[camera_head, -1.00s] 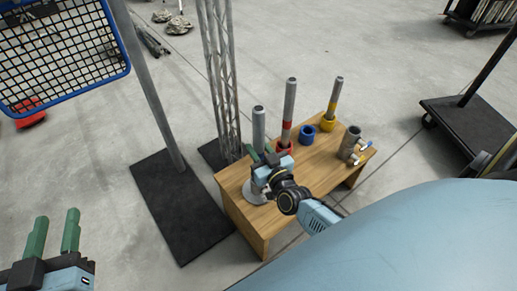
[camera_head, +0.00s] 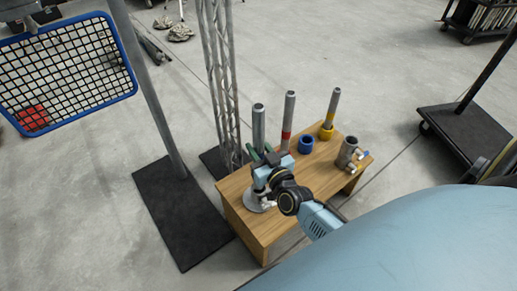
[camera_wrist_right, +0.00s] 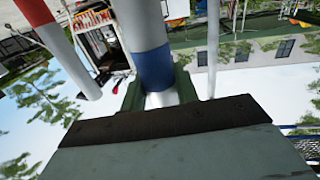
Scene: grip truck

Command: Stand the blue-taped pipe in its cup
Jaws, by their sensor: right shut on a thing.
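My right gripper (camera_head: 262,160) is shut on the grey blue-taped pipe (camera_head: 258,128), which is upright at the left end of the wooden table. In the right wrist view the blue tape (camera_wrist_right: 153,68) shows just beyond the green fingers (camera_wrist_right: 160,97). My gripper hides the pipe's lower part in the head view, so I cannot tell how far its foot is above the round grey base (camera_head: 252,201). The empty blue cup (camera_head: 306,145) stands to the right, farther along the table. My left gripper is out of view.
The red-taped pipe (camera_head: 289,112) stands between my gripper and the blue cup; its foot is hidden. The yellow-taped pipe (camera_head: 333,107) stands in a yellow cup (camera_head: 326,132). A grey fitting with valves (camera_head: 347,152) is at the table's (camera_head: 253,232) right end.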

